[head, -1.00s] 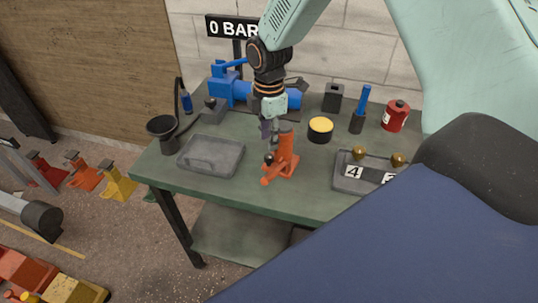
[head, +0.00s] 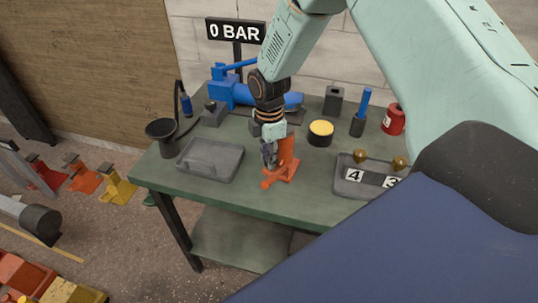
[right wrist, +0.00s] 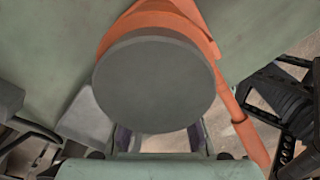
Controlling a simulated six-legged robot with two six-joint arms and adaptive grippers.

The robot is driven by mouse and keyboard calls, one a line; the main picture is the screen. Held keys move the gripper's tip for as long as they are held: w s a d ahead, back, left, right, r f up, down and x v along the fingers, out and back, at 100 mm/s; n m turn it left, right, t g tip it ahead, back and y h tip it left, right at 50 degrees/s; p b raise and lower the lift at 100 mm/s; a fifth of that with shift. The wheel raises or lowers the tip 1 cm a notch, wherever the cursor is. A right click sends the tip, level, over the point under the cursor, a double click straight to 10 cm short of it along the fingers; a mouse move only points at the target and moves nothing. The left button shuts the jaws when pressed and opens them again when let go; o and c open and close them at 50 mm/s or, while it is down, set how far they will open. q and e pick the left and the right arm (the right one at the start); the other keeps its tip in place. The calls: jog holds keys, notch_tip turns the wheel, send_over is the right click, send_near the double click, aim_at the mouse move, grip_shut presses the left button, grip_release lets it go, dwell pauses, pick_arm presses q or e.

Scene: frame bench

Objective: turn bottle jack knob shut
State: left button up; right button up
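The orange bottle jack (head: 288,158) stands upright on the green bench near its front edge. My right gripper (head: 269,158) points down just left of the jack body, low beside it. It covers the place where the small dark knob showed, so the knob is hidden. In the right wrist view the jack's round grey top (right wrist: 155,85) fills the middle, with the orange body behind it. The fingers of my right gripper (right wrist: 160,142) show apart below this disc; their tips are hidden, and contact with the knob cannot be seen. My left gripper is not in view.
A grey tray (head: 210,145) and a black funnel (head: 161,130) lie left of the jack. A yellow-topped tin (head: 320,133), a numbered tray (head: 350,188) and a red can (head: 394,119) are to the right. A blue pump (head: 235,92) and a 0 BAR sign (head: 236,31) are behind.

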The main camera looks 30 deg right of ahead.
grip_shut()
jog(key=shift+r, duration=0.1)
jog(key=shift+m+p, duration=0.8)
jog(key=shift+m, duration=0.2)
jog(key=shift+m+p, duration=1.05)
jog(key=shift+m, duration=0.85)
jog(key=shift+o, duration=2.1)
grip_release()
